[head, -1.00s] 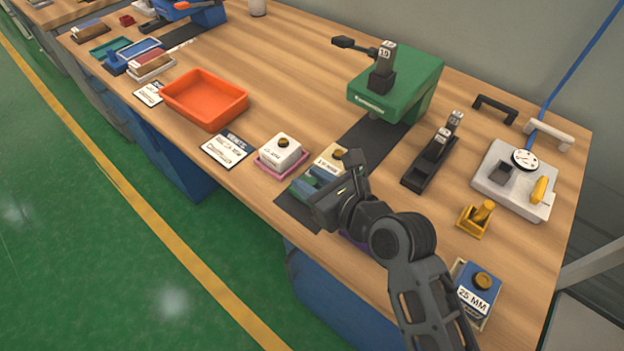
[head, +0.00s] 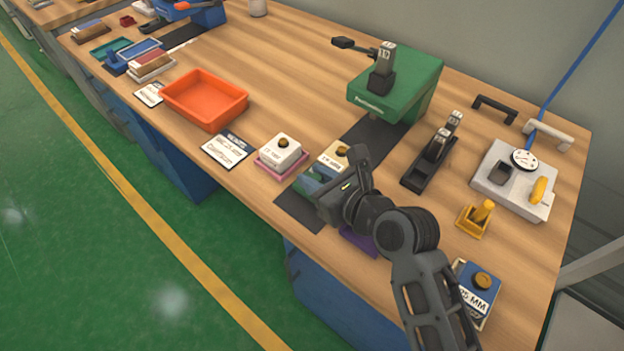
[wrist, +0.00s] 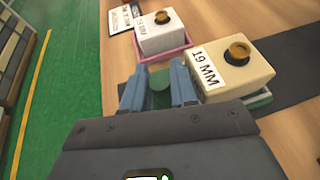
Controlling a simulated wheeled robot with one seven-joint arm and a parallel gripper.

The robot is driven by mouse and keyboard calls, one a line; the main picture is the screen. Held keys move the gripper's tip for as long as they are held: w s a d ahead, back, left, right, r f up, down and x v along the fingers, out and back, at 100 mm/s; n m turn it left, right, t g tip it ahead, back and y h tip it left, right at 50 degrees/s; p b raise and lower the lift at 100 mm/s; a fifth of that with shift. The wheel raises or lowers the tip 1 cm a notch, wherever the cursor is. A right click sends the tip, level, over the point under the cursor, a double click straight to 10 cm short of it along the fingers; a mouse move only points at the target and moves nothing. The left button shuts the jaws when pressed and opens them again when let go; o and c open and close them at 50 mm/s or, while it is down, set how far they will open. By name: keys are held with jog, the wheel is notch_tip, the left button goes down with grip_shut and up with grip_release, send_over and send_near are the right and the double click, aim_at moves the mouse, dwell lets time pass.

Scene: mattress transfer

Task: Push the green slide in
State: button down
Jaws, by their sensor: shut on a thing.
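The green slide shows in the wrist view as a dark green piece (wrist: 160,82) between the two blue-grey fingers of my gripper (wrist: 160,92), which is shut on it. A green edge (wrist: 260,101) also shows under the cream block marked 19 MM (wrist: 232,70). In the head view, my gripper (head: 326,196) is low over the table's front edge, just in front of the cream block (head: 335,157). A small part of the green slide (head: 309,183) shows left of the gripper. The rest of it is hidden by the gripper and block.
A white block (head: 281,152) on a pink tray sits just left. A dark strip (head: 372,137) runs back to the green machine (head: 400,85). A purple piece (head: 358,241) lies by my wrist. A blue 25 MM block (head: 480,287) stands right of my arm.

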aim_at(342, 153)
jog(key=w+d, duration=0.1)
jog(key=w, duration=0.1)
jog(key=w+d, duration=0.4)
jog(key=shift+w, duration=0.2)
jog(key=c, duration=1.2)
grip_release()
jog(key=shift+c, duration=0.2)
jog(key=shift+p+v, duration=0.3)
jog(key=shift+v, duration=3.6)
